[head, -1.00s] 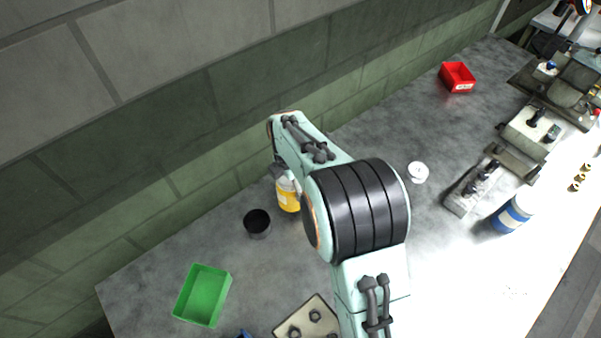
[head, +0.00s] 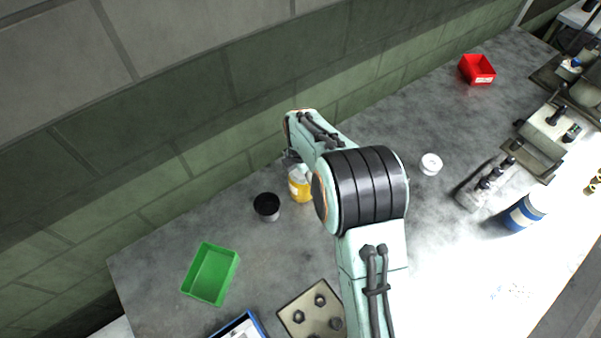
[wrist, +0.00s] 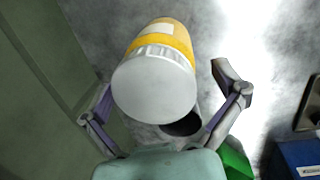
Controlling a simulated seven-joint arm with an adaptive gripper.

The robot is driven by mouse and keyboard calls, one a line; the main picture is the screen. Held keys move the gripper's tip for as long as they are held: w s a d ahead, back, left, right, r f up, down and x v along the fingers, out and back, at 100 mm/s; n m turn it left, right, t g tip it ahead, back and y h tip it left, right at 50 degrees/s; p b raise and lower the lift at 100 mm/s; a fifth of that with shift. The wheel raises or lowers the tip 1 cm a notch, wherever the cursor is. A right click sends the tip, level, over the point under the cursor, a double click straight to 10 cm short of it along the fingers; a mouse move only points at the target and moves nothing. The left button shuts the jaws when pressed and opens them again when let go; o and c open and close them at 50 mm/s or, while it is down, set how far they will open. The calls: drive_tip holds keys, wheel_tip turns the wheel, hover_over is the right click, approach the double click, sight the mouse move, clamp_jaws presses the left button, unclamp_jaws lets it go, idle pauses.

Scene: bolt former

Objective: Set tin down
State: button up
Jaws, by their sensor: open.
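The tin (head: 300,188) is a yellow can with a pale band and a light grey end, beside the black cup (head: 267,206) on the grey bench. It appears upright on the bench, partly hidden by my arm. In the wrist view the tin (wrist: 160,70) lies between the two fingers of my gripper (wrist: 165,105). In the head view my gripper (head: 291,160) is mostly hidden behind my arm, at the tin's upper end.
A green bin (head: 211,274) stands at the bench's left end. A blue-edged tray (head: 258,322) and a plate with nuts (head: 300,313) are at the front. A white round lid (head: 431,164), blue container (head: 523,212) and red bin (head: 477,69) lie to the right. A wall runs behind.

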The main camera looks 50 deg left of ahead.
drive_tip(key=shift+r, duration=0.1)
drive_tip(key=r, duration=0.7)
drive_tip(key=d+r, duration=0.1)
drive_tip(key=r, duration=0.3)
drive_tip(key=shift+s+r, duration=0.25)
drive_tip(key=shift+s, duration=0.15)
drive_tip(key=shift+d+r, duration=0.1)
drive_tip(key=shift+r, duration=0.15)
drive_tip(key=shift+d, duration=0.1)
drive_tip(key=w+d+r+m, duration=0.2)
drive_tip(key=d+r+m, duration=0.1)
drive_tip(key=d+m, duration=0.3)
drive_tip(key=w+d+r+m, duration=0.2)
drive_tip(key=w+d+m, duration=0.1)
drive_tip(key=d, duration=0.5)
drive_tip(key=w+d+r+m, duration=0.2)
drive_tip(key=d+r+m, duration=0.1)
drive_tip(key=d+m, duration=0.3)
drive_tip(key=s+d+f+m, duration=0.1)
drive_tip(key=s+d+m, duration=0.6)
drive_tip(key=d+m, duration=0.3)
drive_tip(key=s+d+m+g, duration=0.1)
drive_tip(key=s+d+m, duration=0.6)
drive_tip(key=d+m, duration=0.2)
drive_tip(key=shift+d+f+m, duration=0.35)
drive_tip(key=shift+d+m, duration=0.05)
drive_tip(key=shift+d, duration=0.55)
drive_tip(key=shift+w, duration=0.1)
